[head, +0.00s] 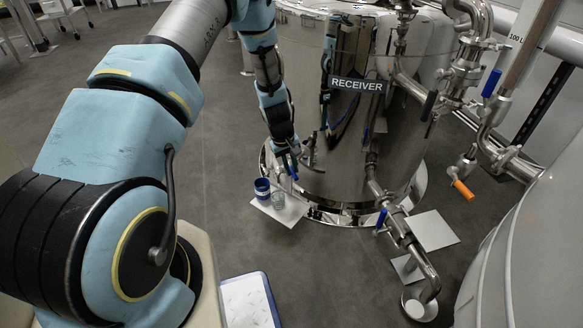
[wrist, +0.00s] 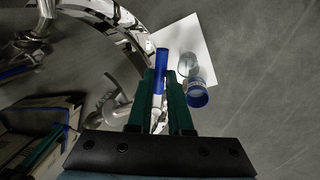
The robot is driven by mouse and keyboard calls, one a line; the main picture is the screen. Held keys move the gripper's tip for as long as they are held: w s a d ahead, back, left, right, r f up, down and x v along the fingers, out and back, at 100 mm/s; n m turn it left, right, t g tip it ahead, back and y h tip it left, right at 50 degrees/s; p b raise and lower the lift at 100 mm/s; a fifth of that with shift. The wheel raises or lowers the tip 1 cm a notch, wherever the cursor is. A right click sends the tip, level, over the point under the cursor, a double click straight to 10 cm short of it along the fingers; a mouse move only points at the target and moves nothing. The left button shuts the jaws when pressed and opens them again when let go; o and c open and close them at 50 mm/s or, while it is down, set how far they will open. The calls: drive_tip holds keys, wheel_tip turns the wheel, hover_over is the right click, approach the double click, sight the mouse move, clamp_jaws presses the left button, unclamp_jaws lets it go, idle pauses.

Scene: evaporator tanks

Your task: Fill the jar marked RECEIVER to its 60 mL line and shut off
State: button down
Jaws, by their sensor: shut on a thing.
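The shiny steel tank (head: 350,130) bears a black RECEIVER sign (head: 357,85). At its foot, a white sheet (head: 289,214) holds a clear glass jar (head: 278,201) and a blue container (head: 262,188). The wrist view shows the clear jar (wrist: 187,65) beside the blue container (wrist: 197,97) on the sheet (wrist: 205,45). My gripper (head: 290,168) is low at the tank's front; in the wrist view its green fingers (wrist: 161,88) are shut on a blue handle (wrist: 162,58). Liquid level and line on the jar are too small to read.
An orange-handled valve (head: 462,189) and a blue-handled valve (head: 491,83) are at right. A blue-edged clipboard (head: 248,300) lies in front.

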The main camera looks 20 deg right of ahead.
drive_tip(key=c, duration=0.8)
unclamp_jaws()
drive_tip(key=shift+c, duration=0.2)
wheel_tip(320, 180, up, 11)
drive_tip(key=a+p, duration=0.2)
drive_tip(key=shift+f, duration=0.2)
